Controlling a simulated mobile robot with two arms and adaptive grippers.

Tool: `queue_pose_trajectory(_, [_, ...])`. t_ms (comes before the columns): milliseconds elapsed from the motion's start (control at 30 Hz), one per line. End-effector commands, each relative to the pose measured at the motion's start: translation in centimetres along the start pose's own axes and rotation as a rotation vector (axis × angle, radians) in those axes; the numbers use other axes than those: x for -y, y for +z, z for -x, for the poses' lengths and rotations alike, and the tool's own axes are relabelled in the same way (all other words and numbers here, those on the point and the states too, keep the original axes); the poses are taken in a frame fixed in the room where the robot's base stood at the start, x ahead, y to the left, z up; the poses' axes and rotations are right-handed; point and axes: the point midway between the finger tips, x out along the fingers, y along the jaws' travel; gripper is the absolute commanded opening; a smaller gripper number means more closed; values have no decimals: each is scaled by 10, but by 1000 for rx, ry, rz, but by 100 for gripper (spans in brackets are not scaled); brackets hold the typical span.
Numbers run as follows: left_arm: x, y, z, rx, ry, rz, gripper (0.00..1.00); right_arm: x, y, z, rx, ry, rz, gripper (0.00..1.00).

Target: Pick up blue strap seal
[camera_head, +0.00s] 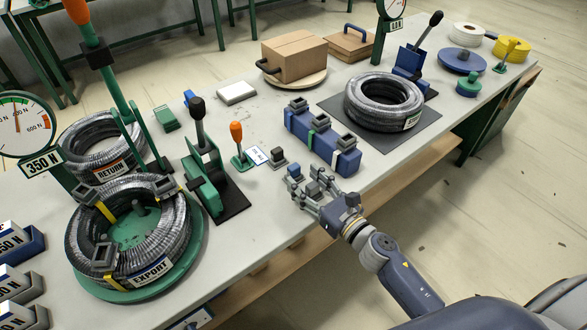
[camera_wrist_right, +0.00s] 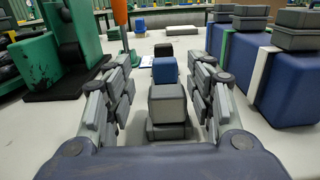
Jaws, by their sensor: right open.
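The blue strap seal (camera_head: 294,171) is a small blue block on a dark base, standing on the workbench. In the right wrist view the blue seal (camera_wrist_right: 165,71) stands straight ahead, near the fingertips and behind a grey seal. My right gripper (camera_head: 304,184) is open low over the bench's front edge. The grey seal (camera_head: 314,188) stands between its fingers, and in the wrist view this grey seal (camera_wrist_right: 167,106) is closest to the palm and partly hides the blue one. A darker grey seal (camera_head: 278,157) stands farther back. My left gripper is not in view.
A long blue case (camera_head: 345,162) with grey clamps stands just right of the gripper. A green lever tool (camera_head: 205,175) and an orange-handled tool (camera_head: 238,150) stand to the left. A white tag (camera_head: 257,155) lies nearby. Hose coils (camera_head: 384,100) sit on the bench.

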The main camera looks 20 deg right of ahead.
Motion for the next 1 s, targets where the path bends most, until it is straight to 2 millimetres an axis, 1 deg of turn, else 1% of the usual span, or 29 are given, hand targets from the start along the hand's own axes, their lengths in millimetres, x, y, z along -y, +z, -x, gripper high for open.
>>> queue_pose_trajectory(33, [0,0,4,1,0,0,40,2,4,-7,2,-1,0,50])
queue_pose_trajectory(133, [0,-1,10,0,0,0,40,6,5,-22,2,-2,2,50])
queue_pose_trajectory(300, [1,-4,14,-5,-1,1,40,6,3,-42,1,-1,-1,50])
queue_pose_trajectory(400, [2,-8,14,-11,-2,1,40,6,2,-46,0,0,1,50])
queue_pose_trajectory(600, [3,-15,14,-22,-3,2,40,6,1,-46,0,0,1,50])
queue_pose_trajectory(633, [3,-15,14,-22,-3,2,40,6,1,-46,0,0,1,45])
queue_pose_trajectory(667, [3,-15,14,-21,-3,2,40,6,1,-46,0,0,1,39])
queue_pose_trajectory(700, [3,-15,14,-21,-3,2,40,6,1,-46,0,0,1,30])
queue_pose_trajectory(800, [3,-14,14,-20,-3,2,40,6,1,-46,0,0,1,9])
queue_pose_trajectory(1000, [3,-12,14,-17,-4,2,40,6,1,-46,0,0,1,9])
